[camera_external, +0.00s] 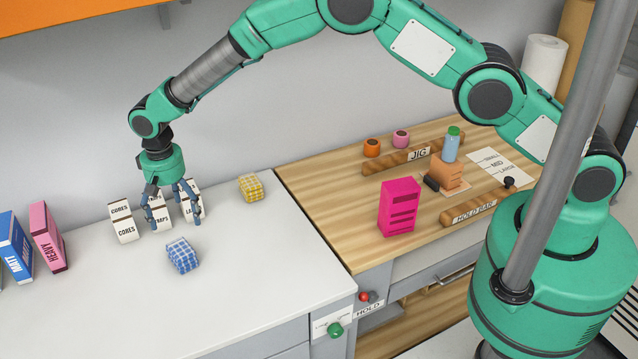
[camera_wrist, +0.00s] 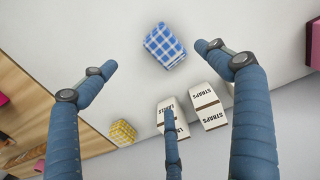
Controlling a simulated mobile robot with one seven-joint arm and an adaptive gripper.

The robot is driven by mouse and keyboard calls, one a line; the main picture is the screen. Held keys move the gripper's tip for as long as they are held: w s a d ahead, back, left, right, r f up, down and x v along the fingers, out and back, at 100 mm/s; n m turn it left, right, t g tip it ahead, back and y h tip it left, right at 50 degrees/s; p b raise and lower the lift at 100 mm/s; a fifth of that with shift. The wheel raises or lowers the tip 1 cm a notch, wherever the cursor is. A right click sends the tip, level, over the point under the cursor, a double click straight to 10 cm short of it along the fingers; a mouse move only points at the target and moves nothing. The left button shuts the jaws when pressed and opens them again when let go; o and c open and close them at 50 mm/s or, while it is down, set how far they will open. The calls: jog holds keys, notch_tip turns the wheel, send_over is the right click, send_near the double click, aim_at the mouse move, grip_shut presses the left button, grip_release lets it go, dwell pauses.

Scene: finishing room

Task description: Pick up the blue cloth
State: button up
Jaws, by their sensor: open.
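The blue cloth (camera_external: 182,255) is a folded blue-and-white checked bundle on the white worktop. In the wrist view the blue cloth (camera_wrist: 165,46) lies near the top middle, between the tips of the two outer fingers. My gripper (camera_external: 173,210) has its fingers spread and empty. In the external view it hangs among the small white boxes, behind the blue cloth and apart from it. In the wrist view my gripper (camera_wrist: 155,58) shows three blue fingers, the third in front of a box. How high the fingertips are above the worktop is hard to tell.
White boxes, CORES (camera_external: 123,222) and STRAPS (camera_wrist: 207,107) among them, stand close around the fingers. A yellow checked cloth (camera_external: 251,187) lies at the back right. Blue (camera_external: 15,247) and pink (camera_external: 48,237) boxes stand left. The worktop (camera_external: 255,290) is clear in front.

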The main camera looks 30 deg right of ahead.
aim_at(184, 245)
jog(key=shift+a+f, duration=0.1)
dwell(0.3)
jog(key=shift+f, duration=4.3)
jog(key=shift+w+f, duration=0.15)
jog(key=shift+f, duration=2.4)
jog(key=shift+c, duration=0.3)
jog(key=c, duration=1.2)
